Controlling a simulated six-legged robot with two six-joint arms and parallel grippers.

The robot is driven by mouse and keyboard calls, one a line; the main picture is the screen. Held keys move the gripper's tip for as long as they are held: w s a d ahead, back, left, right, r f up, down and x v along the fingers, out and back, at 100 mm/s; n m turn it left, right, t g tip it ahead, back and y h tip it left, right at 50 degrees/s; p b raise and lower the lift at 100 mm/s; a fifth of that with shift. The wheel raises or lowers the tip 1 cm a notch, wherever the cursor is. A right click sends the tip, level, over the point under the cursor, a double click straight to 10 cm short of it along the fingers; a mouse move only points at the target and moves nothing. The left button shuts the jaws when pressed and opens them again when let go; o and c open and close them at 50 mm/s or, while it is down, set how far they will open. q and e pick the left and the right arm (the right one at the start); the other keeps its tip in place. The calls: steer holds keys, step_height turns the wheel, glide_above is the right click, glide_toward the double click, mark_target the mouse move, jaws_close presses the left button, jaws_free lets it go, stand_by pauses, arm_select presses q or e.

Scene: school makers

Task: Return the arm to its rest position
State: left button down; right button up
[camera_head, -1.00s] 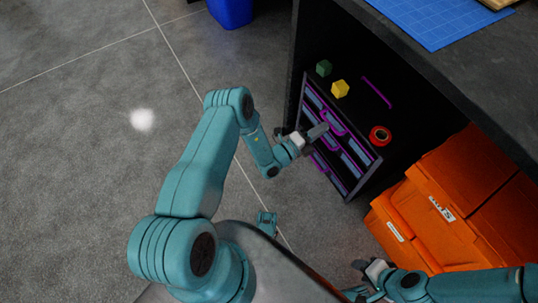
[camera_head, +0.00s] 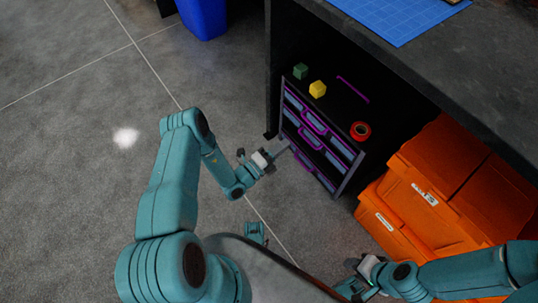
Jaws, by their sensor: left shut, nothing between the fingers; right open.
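My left arm comes in from the lower left. Its gripper (camera_head: 281,149) is shut and empty, just left of the front of the black drawer cabinet (camera_head: 318,135). Whether a fingertip touches the cabinet I cannot tell. My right gripper (camera_head: 350,274) is at the bottom, left of the end of my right arm, low in front of the orange boxes. It is small in view and appears open, holding nothing visible.
A green cube (camera_head: 300,71), a yellow block (camera_head: 317,89) and a red tape roll (camera_head: 361,131) sit on the cabinet, under a dark table (camera_head: 470,80). Orange boxes (camera_head: 417,205) stand at the right. A blue bin (camera_head: 203,15) is at the back. Floor at left is clear.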

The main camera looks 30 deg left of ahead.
arm_select(q)
steer(key=v, duration=0.5)
steer(key=shift+p, duration=0.4)
